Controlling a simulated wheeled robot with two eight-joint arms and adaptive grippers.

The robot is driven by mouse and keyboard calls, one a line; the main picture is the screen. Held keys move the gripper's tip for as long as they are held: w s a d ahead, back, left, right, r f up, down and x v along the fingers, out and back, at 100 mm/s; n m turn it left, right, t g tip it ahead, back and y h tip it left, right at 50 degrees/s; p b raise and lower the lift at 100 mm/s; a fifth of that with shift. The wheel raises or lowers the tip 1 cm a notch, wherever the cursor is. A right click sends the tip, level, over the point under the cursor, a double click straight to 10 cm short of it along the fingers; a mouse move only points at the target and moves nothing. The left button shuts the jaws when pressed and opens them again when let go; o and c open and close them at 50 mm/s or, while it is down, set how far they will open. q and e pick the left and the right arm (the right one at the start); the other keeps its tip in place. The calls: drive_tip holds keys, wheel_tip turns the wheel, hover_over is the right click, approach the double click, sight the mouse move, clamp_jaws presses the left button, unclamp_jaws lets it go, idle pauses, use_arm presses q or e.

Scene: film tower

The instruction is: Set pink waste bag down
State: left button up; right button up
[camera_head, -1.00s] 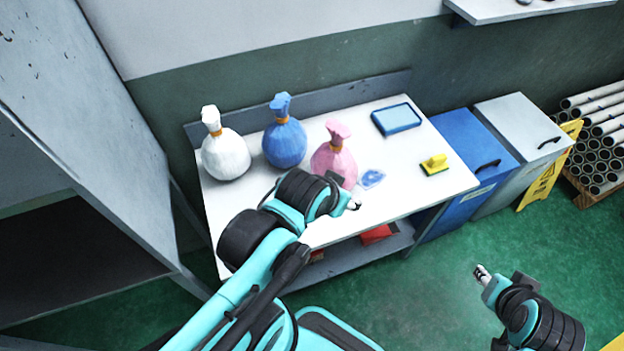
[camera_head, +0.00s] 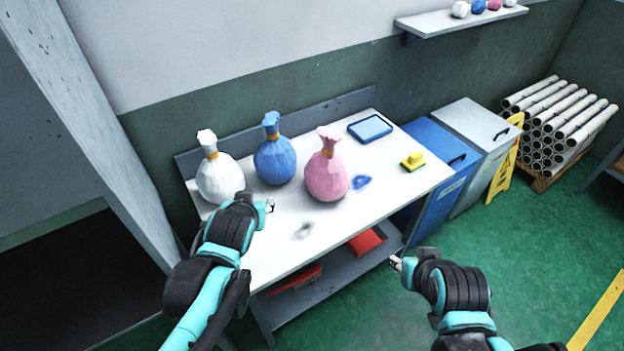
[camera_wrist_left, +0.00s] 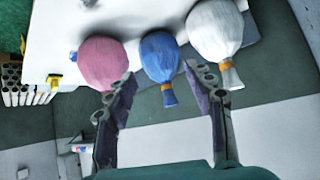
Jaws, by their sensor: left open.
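The pink waste bag (camera_head: 326,174) stands upright on the white table (camera_head: 376,199), to the right of the blue bag (camera_head: 274,158) and the white bag (camera_head: 219,178). Each bag has an orange tie at its neck. My left gripper (camera_head: 270,206) is at the table, left of and apart from the pink bag. In the left wrist view, my left gripper (camera_wrist_left: 165,92) is open and empty, with the pink bag (camera_wrist_left: 103,62) beyond its left finger. My right gripper (camera_head: 395,263) is in front of the table's right side, holding nothing visible; its jaws are too small to judge.
A blue tray (camera_head: 370,128), a yellow sponge-like block (camera_head: 413,161) and a blue patch (camera_head: 361,182) are on the table. Blue and grey bins (camera_head: 448,150) stand to its right. A yellow floor sign (camera_head: 503,160) and stacked tubes (camera_head: 560,125) stand beyond. The table's front middle is clear.

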use_arm(q)
drive_tip(key=w+d+t, duration=0.1)
drive_tip(key=w, duration=0.4)
drive_tip(key=m+t+h, duration=0.2)
drive_tip(key=t+h, duration=0.1)
drive_tip(key=t, duration=0.2)
approach(328, 152)
drive_tip(key=f+x, duration=0.1)
drive_tip(key=x, duration=0.3)
drive_tip(key=shift+w+d+h, duration=0.15)
drive_tip(key=shift+h, duration=0.25)
drive_tip(key=x, duration=0.2)
drive_tip(key=b+x, duration=0.1)
drive_tip(key=x, duration=0.1)
drive_tip(key=b+x, duration=0.1)
drive_tip(key=x, duration=0.2)
drive_tip(key=shift+w+a+r, duration=0.25)
drive_tip(key=shift+a, duration=0.1)
use_arm(e)
drive_tip(key=shift+s+a+f, duration=0.1)
drive_tip(key=shift+a+f, duration=0.1)
drive_tip(key=shift+f, duration=0.3)
drive_tip(key=shift+s+a+f, duration=0.1)
drive_tip(key=shift+a+f, duration=0.05)
drive_tip(key=shift+f, duration=0.35)
use_arm(q)
drive_tip(key=shift+r, duration=0.1)
drive_tip(key=shift+c, duration=0.3)
clamp_jaws()
